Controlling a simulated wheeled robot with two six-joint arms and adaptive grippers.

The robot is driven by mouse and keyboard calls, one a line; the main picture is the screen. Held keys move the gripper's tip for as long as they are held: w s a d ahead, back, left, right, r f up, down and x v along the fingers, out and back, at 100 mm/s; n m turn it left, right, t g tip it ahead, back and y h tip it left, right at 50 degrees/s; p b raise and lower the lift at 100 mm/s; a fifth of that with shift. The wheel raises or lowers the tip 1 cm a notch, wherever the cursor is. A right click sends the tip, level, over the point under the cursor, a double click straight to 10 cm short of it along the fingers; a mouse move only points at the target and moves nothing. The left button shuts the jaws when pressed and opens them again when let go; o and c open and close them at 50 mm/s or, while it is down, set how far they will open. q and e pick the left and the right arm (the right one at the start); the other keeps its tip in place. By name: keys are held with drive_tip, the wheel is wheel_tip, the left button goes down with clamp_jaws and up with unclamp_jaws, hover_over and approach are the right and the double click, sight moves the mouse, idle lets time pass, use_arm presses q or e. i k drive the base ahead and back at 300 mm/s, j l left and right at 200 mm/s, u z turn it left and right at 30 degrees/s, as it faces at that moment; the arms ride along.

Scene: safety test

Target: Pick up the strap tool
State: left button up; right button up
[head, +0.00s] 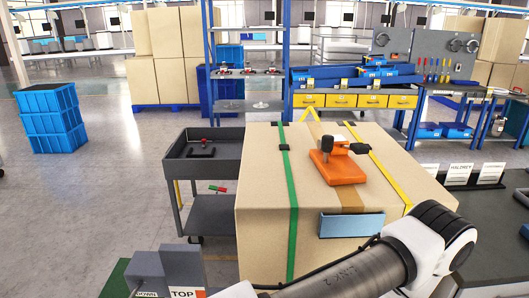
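The strap tool appears to be the orange tool (338,170) with a black upright handle, lying on top of a large cardboard box (262,230). A green strap (291,200) and a yellow strap (385,168) run over the box on either side of it. Nothing holds the tool. One of my arm links crosses the lower right in front of the box and covers part of its front. Neither gripper shows in the head view.
A dark cart (203,170) stands left of the box, with small red and black items on top and a red-green item on its lower shelf. A blue panel (350,224) is on the box front. A dark table (485,215) with labels is at right.

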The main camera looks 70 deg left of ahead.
sight(334, 163)
drive_tip(key=u, duration=1.65)
